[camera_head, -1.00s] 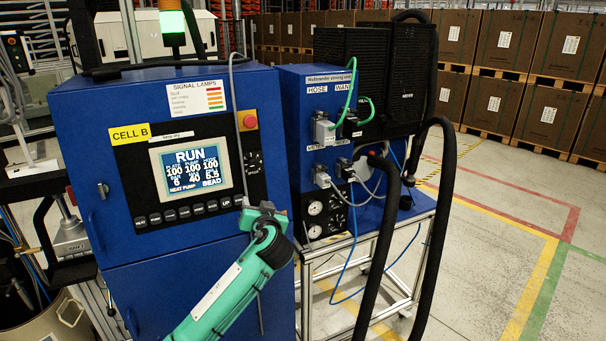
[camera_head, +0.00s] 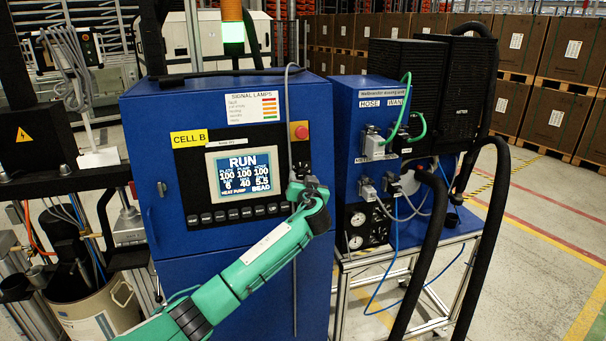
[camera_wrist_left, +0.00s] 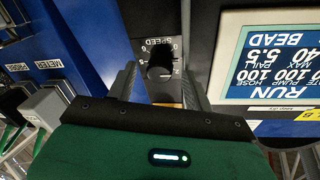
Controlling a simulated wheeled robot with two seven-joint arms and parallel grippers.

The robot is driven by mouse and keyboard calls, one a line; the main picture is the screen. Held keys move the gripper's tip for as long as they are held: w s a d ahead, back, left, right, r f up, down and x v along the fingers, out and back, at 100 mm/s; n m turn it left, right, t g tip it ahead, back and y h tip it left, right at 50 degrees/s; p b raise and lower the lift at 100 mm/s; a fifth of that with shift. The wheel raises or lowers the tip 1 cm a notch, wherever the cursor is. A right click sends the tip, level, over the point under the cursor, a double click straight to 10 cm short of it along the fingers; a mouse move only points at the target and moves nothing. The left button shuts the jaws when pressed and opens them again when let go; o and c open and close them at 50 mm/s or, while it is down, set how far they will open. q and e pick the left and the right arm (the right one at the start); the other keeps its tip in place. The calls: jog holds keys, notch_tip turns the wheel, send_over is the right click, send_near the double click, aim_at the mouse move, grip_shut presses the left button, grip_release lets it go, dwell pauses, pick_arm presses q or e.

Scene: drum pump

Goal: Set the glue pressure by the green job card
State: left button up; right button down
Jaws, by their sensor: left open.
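The blue cabinet (camera_head: 240,110) has a lit screen (camera_head: 245,173) reading RUN, with 100, 100, 100 above 6, 40, 5.5, HEAT PUMP and BEAD. My left gripper (camera_head: 302,182) is at the cabinet's front, right of the screen. In the left wrist view its open fingers (camera_wrist_left: 160,84) point at a black knob (camera_wrist_left: 160,67) on a plate marked SPEED, one finger to each side. I cannot tell whether they touch it. Two round gauges (camera_head: 355,241) sit on the blue melter unit (camera_head: 343,125). I cannot make out a green job card. My right gripper is not in view.
A row of buttons (camera_head: 240,214) lies below the screen and a red stop button (camera_head: 301,132) above right. A signal lamp (camera_head: 233,32) glows green. Thick black hoses (camera_head: 425,250) and cables hang at the melter unit. Open floor (camera_head: 540,230) lies to the right.

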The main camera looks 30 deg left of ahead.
pick_arm(q)
jog(key=shift+w+a, duration=0.45)
jog(key=shift+w, duration=0.05)
jog(key=shift+c, duration=0.4)
jog(key=c, duration=0.9)
